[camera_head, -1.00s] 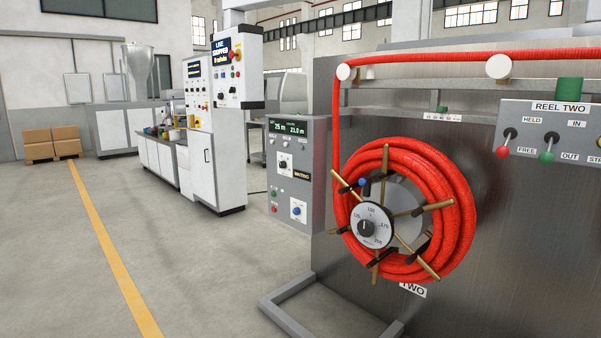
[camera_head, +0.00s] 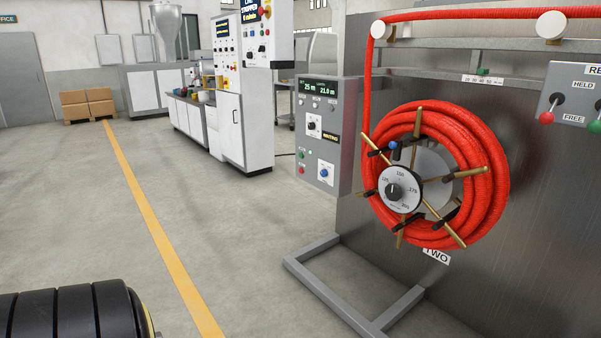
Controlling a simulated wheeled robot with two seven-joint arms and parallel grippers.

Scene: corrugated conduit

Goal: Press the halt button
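A grey control box (camera_head: 327,133) stands left of the reel panel, with a green-lit display reading 25 m and 21.0 m. Its face carries a black knob (camera_head: 311,125), a small red button (camera_head: 302,170), a small green button (camera_head: 301,154) and a blue knob (camera_head: 324,172). A white line cabinet (camera_head: 266,38) farther back has a display reading STOPPED and a red knob-like control (camera_head: 266,12) at the top edge. The labels are too small to tell which control is the halt button. Neither of my grippers is in view.
A red conduit coil (camera_head: 483,190) hangs on the steel reel panel (camera_head: 530,230), whose grey foot frame (camera_head: 325,284) juts onto the floor. A black ribbed thing (camera_head: 65,312) fills the lower left corner. Open floor with a yellow line (camera_head: 150,215) lies left.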

